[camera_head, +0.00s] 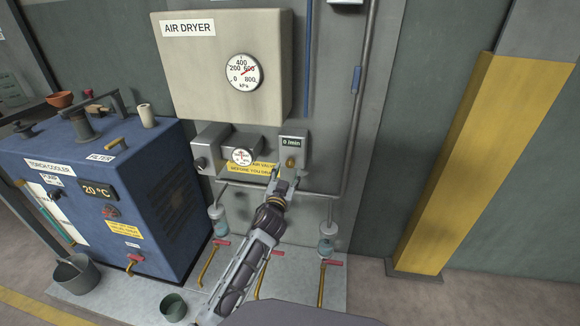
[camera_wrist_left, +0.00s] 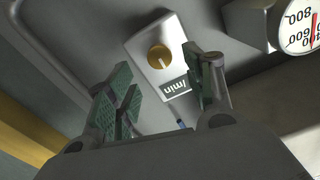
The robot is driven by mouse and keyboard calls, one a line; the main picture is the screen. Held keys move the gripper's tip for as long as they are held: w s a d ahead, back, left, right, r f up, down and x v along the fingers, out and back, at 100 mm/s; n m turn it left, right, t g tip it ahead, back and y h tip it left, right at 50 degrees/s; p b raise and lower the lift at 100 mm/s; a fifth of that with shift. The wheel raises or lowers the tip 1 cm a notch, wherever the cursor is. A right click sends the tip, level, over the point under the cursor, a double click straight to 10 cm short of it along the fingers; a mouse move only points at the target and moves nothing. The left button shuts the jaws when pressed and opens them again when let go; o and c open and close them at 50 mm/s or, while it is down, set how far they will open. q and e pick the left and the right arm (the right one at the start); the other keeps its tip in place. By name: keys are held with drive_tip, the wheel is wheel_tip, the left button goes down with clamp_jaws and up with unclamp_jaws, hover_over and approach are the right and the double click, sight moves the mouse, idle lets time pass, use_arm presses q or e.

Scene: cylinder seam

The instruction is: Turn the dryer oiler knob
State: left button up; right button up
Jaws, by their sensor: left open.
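The oiler knob is a small round brass knob (camera_head: 290,161) on a grey box with a small "l/min" display, below and right of the air dryer panel. In the left wrist view the knob (camera_wrist_left: 159,57) shows whole, on the face of the light box (camera_wrist_left: 140,44), with the display upside down beside it. My left gripper (camera_head: 285,179) is just below the box in the head view. Its fingers (camera_wrist_left: 162,85) are open and empty, with the knob seen beyond and between them. Contact does not show. My right gripper is not in view.
The air dryer cabinet (camera_head: 185,60) with a kPa gauge (camera_head: 243,72) is above. A second gauge (camera_head: 242,156) sits left of the knob box. A blue torch cooler (camera_head: 160,190) stands at left. Pipes run below, and a yellow pillar (camera_head: 480,130) is at right.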

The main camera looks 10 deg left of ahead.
sight(290, 164)
use_arm(q)
drive_tip(key=shift+w, duration=1)
drive_tip(key=shift+w+b, duration=0.55)
drive_tip(key=shift+w, duration=1.65)
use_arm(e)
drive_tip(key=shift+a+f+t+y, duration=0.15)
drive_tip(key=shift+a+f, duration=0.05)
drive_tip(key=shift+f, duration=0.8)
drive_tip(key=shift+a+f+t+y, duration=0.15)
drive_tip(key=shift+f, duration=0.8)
use_arm(q)
drive_tip(key=shift+c, duration=0.3)
drive_tip(key=c, duration=1)
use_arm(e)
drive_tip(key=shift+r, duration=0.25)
